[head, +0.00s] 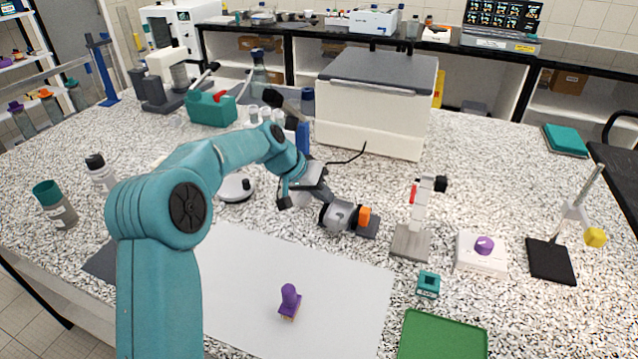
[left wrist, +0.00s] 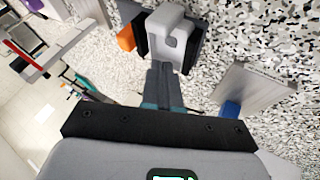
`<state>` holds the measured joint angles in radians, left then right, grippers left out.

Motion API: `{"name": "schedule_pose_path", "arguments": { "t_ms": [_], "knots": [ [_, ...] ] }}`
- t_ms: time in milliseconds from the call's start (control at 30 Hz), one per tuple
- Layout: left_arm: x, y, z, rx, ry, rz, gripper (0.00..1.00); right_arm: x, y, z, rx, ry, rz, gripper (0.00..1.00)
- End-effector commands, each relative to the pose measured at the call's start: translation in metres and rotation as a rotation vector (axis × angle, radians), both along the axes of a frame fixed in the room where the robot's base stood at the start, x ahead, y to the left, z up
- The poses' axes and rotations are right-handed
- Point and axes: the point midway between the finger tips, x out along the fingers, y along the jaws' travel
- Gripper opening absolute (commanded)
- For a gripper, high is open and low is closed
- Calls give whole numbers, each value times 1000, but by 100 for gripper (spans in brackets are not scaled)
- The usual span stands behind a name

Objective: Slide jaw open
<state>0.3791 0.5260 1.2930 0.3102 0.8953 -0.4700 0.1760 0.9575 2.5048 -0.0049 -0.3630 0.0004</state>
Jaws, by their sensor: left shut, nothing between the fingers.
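A small grey vise-like device (head: 343,214) with a dark base and an orange part (head: 364,217) lies on the speckled bench, right of the middle. I take its grey block (left wrist: 168,34) in the left wrist view to be the jaw; the orange part (left wrist: 126,38) is beside it. My left gripper (head: 326,207) is at the left end of this device. In the left wrist view its dark fingers (left wrist: 163,72) are together and empty, with the tips close at the grey block. I cannot tell whether they touch it. My right gripper is not in view.
A grey stand (head: 411,242) with a red clip is to the right, next to a white box with a purple knob (head: 484,245). A large white lidded box (head: 372,105) stands behind. A purple-handled stamp (head: 290,301) is on the white sheet (head: 245,295) in front.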

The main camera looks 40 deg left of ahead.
Motion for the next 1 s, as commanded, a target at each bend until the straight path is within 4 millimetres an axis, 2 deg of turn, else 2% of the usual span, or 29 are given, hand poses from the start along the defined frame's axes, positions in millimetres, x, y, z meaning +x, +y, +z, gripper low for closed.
{"name": "schedule_pose_path", "arguments": {
  "t_ms": [100, 200, 300, 433, 867, 1000],
  "knots": [
    [13, -11, -20, -1, 3, -3, 0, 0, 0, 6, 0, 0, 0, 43],
    [22, -20, -32, -1, 1, -3, 0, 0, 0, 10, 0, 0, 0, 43],
    [27, -37, -29, 0, 0, -4, 0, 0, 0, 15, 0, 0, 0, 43],
    [31, -49, -31, 0, 0, -2, 0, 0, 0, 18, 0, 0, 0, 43],
    [33, -54, -32, 0, 0, -1, 0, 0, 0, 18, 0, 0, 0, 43],
    [36, -64, -33, 1, -1, -3, 0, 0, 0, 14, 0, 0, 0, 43]
  ]
}}
